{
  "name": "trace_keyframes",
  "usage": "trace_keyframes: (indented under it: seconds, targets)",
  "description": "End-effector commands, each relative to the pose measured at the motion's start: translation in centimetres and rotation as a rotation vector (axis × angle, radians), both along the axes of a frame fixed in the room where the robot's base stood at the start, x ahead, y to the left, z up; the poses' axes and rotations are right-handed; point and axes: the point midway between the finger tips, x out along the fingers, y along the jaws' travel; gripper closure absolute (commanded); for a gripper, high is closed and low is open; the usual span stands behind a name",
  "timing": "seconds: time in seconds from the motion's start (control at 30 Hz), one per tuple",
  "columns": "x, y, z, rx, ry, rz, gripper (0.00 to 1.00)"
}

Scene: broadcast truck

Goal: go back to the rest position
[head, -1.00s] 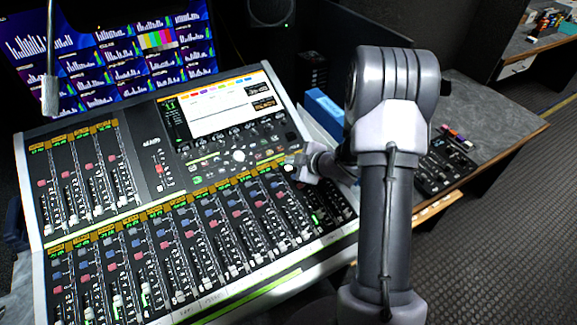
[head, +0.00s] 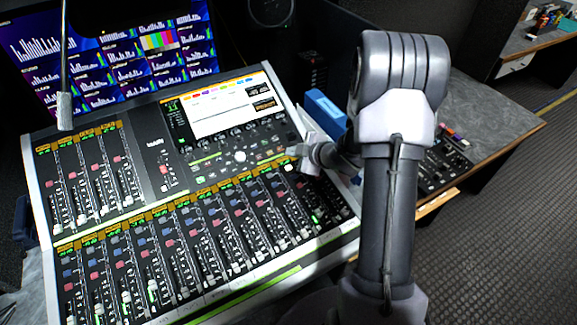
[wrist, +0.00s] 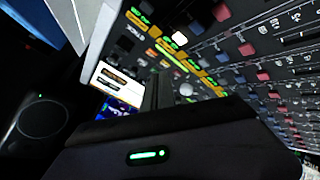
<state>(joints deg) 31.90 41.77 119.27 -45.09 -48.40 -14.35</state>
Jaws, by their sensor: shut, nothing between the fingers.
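My gripper (head: 297,153) is small in the head view, at the end of my arm, over the right part of the mixing console (head: 157,205). Its fingers are shut with nothing between them. In the wrist view, the dark gripper (wrist: 157,92) covers the lower middle, with console knobs, buttons and labels (wrist: 250,50) behind it. I cannot tell from these views how far the fingertips are above the console surface.
A blue box (head: 324,108) stands behind my arm. A small black control panel (head: 443,165) lies on the grey desk (head: 490,110). Open carpet (head: 510,220) lies at right.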

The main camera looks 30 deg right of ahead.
Motion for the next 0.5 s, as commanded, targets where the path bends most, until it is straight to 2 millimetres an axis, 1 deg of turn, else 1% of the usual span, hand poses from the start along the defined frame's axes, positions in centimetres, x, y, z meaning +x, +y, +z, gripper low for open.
trace_keyframes:
  seconds: [0.4,0.47,0.5]
  targets:
    - [0.0,0.0,0.0,0.000,0.000,0.000,1.00]
    - [0.1,-0.1,0.5,-0.003,0.002,-0.016,1.00]
    - [0.3,-0.3,1.7,-0.007,0.008,-0.052,1.00]
